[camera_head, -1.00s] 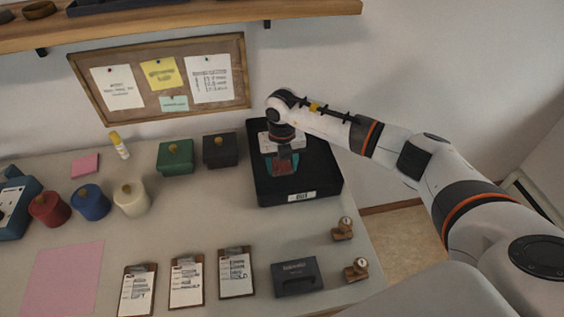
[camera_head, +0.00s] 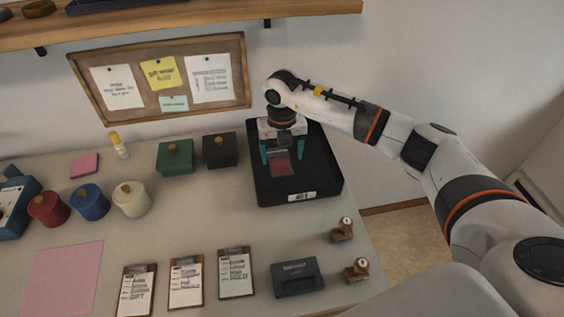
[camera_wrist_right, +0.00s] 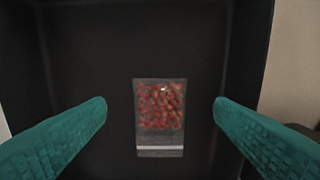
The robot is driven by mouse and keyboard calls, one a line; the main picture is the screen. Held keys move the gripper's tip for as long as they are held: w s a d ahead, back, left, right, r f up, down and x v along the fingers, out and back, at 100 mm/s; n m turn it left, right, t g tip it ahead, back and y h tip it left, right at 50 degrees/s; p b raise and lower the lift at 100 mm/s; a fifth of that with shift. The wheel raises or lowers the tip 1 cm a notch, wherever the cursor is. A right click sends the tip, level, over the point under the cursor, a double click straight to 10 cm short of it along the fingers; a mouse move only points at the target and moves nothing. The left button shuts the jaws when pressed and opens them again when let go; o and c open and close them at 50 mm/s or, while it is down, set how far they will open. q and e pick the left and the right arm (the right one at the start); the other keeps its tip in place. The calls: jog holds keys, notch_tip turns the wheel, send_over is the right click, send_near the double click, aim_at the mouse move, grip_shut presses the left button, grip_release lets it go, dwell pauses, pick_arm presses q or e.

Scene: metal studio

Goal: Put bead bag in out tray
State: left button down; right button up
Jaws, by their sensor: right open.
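The bead bag (camera_head: 283,168) is a small clear pouch of red beads. It lies inside the black out tray (camera_head: 327,181), which has a white label on its front edge. In the right wrist view the bag (camera_wrist_right: 160,110) lies flat on the dark tray floor (camera_wrist_right: 70,60), apart from both fingers. My right gripper (camera_head: 283,155) is over the tray with its teal fingers spread on either side of the bag. In the right wrist view the fingers (camera_wrist_right: 160,115) are wide apart and empty. My left gripper is not in view.
A black lidded box (camera_head: 220,151) and a green one (camera_head: 175,158) stand left of the tray. Two wooden stamps (camera_head: 343,230) and a dark stamp pad box (camera_head: 297,278) are in front. Several clipboards (camera_head: 236,273) lie nearby. The table middle is clear.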

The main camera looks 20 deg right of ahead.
aim_at(282, 167)
notch_tip(282, 167, up, 8)
jog(key=shift+f+b, duration=0.15)
jog(key=shift+b, duration=0.2)
dwell(0.4)
